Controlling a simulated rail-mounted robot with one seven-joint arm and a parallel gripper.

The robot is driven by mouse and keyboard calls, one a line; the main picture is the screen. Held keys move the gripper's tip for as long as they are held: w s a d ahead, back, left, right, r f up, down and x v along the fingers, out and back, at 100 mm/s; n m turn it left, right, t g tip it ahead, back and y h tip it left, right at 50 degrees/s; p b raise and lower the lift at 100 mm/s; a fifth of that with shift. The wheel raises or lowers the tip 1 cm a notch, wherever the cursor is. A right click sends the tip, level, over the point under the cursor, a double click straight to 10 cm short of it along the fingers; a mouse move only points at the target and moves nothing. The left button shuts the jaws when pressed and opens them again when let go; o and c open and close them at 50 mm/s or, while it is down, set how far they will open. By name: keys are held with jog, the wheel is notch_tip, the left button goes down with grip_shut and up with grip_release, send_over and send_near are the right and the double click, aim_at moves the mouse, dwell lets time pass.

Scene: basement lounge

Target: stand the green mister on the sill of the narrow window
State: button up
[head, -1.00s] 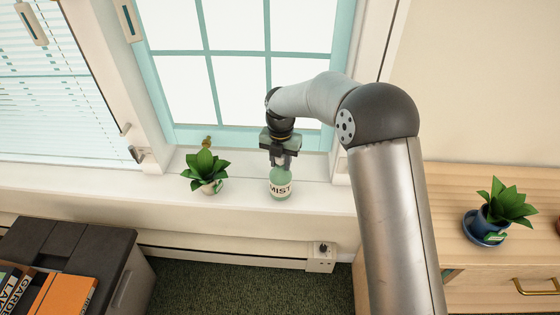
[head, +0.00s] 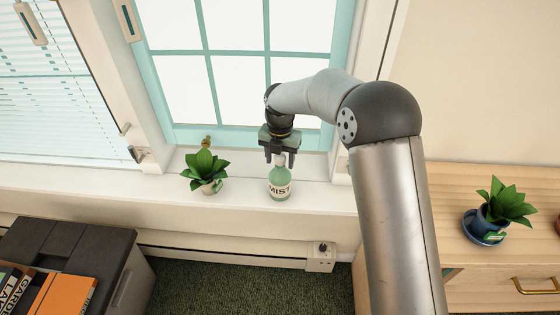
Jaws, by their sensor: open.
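The green mister (head: 280,183), a bottle with a "MIST" label and a pale top, stands upright on the sill (head: 325,194) of the narrow window (head: 240,70). My gripper (head: 280,161) is directly above it, pointing down. Its fingers are apart, one on each side of the mister's top, with a gap showing. Whether a finger still touches the top cannot be told from this view.
A potted plant (head: 206,172) stands on the sill left of the mister. A blue potted plant (head: 493,215) is on the wooden cabinet (head: 450,200) at right. A dark box (head: 62,250) with books is at lower left. The sill right of the mister is clear.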

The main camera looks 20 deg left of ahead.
notch_tip(320, 180, up, 10)
jog(key=shift+f, duration=0.1)
jog(key=s+d+r+m, duration=0.3)
jog(key=s+d+m, duration=0.2)
jog(key=d+m, duration=0.45)
jog(key=s+d+r+m, duration=0.2)
jog(key=s+d+m, duration=0.3)
jog(key=d+m, duration=0.45)
jog(key=s+d+f+m+p, duration=0.1)
jog(key=s+d+m, duration=0.5)
jog(key=s+m, duration=0.2)
jog(key=s+d+m+p, duration=0.1)
jog(key=s+d+m, duration=0.6)
jog(key=s, duration=0.3)
jog(key=shift+s+d+f+m, duration=0.25)
jog(key=shift+f+m, duration=0.1)
jog(key=shift+m, duration=0.35)
